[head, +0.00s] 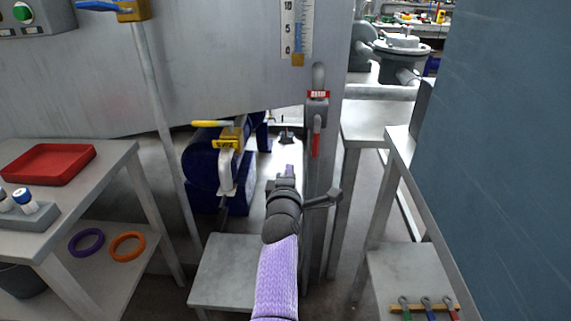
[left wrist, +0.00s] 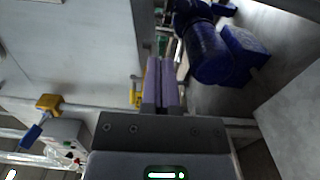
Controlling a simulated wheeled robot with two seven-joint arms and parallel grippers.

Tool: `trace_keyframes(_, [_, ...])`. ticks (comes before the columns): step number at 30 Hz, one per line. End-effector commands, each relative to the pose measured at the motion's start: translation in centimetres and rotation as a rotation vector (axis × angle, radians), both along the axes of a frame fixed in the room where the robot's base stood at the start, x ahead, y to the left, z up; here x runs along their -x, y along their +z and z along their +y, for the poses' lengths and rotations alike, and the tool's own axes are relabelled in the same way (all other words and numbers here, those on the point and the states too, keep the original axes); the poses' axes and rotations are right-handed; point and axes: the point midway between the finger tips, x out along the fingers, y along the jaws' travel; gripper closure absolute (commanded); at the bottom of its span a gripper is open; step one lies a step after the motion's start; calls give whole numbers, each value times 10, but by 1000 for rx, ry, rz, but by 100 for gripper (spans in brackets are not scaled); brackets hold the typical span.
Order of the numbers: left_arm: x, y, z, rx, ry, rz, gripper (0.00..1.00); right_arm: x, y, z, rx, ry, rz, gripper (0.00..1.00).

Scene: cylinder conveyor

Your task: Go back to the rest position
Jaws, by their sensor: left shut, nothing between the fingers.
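My left gripper (head: 289,172) reaches forward in the middle of the head view, at the end of the purple-sleeved arm. It also shows in the left wrist view (left wrist: 161,70), where its two purple fingers are together with nothing between them. It is apart from the blue drums (head: 205,165) to its left in the head view. A grey pipe with a red-handled valve (head: 317,120) stands just right of and beyond the gripper. My right gripper is not in the head view or the left wrist view.
At left a table (head: 100,160) holds a red tray (head: 48,164) and a rack with vials (head: 25,210); purple and orange rings lie on its lower shelf. A low grey stand (head: 222,262) is below the arm. A blue-grey panel (head: 510,140) fills the right.

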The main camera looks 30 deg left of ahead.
Motion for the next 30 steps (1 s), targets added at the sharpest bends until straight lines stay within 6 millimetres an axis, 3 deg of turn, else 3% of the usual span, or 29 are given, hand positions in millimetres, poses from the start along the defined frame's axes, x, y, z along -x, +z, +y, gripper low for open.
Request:
trace_keyframes(5, [9,0,-4,1,1,0,100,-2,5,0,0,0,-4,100])
trace_keyframes(17, [9,-1,-4,0,0,1,100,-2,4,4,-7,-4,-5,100])
trace_keyframes(19, [9,-10,-10,-28,-22,46,100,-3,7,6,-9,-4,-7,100])
trace_keyframes(20, [11,-20,-16,-60,-47,95,100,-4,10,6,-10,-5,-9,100])
trace_keyframes(23, [31,-84,-48,-248,-204,372,100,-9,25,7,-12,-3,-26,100])
trace_keyframes(24, [49,-118,-63,-343,-294,508,100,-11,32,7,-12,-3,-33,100])
trace_keyframes(26, [87,-169,-82,-483,-436,700,100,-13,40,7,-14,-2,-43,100])
trace_keyframes(27, [117,-199,-93,-568,-533,815,100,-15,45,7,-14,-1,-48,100])
trace_keyframes(29, [168,-238,-104,-684,-682,972,100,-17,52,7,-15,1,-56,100])
trace_keyframes(30, [205,-261,-110,-758,-786,1068,100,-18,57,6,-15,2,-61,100])
